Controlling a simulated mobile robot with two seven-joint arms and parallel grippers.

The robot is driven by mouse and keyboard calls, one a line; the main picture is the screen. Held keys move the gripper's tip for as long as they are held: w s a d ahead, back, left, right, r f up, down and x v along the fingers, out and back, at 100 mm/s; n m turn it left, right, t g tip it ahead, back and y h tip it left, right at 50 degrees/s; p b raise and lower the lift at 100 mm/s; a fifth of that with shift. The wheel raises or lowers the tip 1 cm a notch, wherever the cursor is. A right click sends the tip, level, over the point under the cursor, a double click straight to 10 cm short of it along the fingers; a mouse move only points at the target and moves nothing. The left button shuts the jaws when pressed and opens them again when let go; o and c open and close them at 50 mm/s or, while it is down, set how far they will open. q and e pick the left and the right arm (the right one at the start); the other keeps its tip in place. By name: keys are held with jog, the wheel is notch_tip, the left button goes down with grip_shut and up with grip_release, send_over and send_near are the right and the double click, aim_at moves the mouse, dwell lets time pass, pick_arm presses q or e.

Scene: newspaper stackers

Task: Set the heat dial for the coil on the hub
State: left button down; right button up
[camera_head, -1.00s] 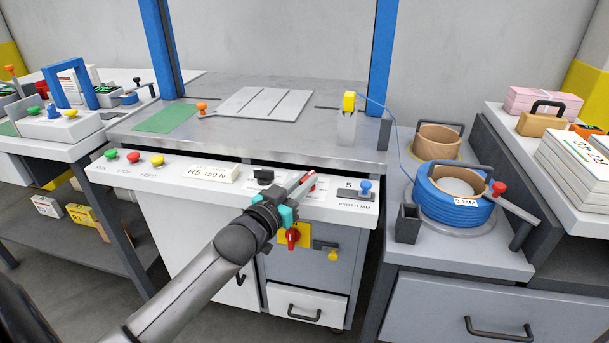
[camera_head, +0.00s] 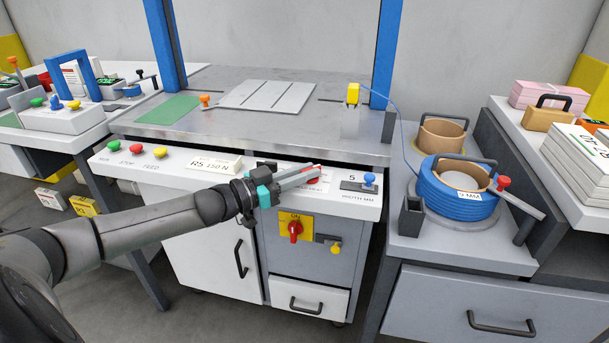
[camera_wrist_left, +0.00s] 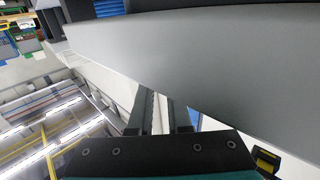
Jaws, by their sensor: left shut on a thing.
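My left gripper (camera_head: 314,174) reaches over the stacker's front ledge from the left, fingers pointing right. Its fingertips are shut on a red dial (camera_head: 318,181), which is mostly hidden behind them, so its setting cannot be read. A blue strap coil (camera_head: 440,206) sits on the hub at the right; its white tag (camera_head: 468,197) reads in MM, the digit too small to be sure. In the left wrist view, the dark fingers (camera_wrist_left: 165,115) show under a large grey surface; the dial is not visible there. My right gripper is not in view.
Blue dial (camera_head: 370,179) beside a "5" and a WIDTH MM label is just right of the fingers. Green, red and yellow buttons (camera_head: 136,148) line the ledge's left. A red switch (camera_head: 295,228) on yellow sits below. Blue posts (camera_head: 388,50) rise behind.

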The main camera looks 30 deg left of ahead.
pick_arm(q)
jog(key=shift+r, duration=0.15)
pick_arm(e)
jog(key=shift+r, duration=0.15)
pick_arm(q)
jog(key=c, duration=0.9)
grip_release()
jog(key=shift+w, duration=0.1)
jog(key=shift+o, duration=0.2)
jog(key=shift+s, duration=0.2)
jog(key=p+v, duration=0.7)
jog(key=v, duration=0.8)
jog(key=shift+p, duration=0.3)
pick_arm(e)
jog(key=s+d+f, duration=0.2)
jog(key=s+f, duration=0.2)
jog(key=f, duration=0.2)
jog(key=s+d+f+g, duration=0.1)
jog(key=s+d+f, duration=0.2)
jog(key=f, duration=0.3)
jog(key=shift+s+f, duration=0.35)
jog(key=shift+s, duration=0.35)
pick_arm(q)
jog(key=shift+w, duration=0.1)
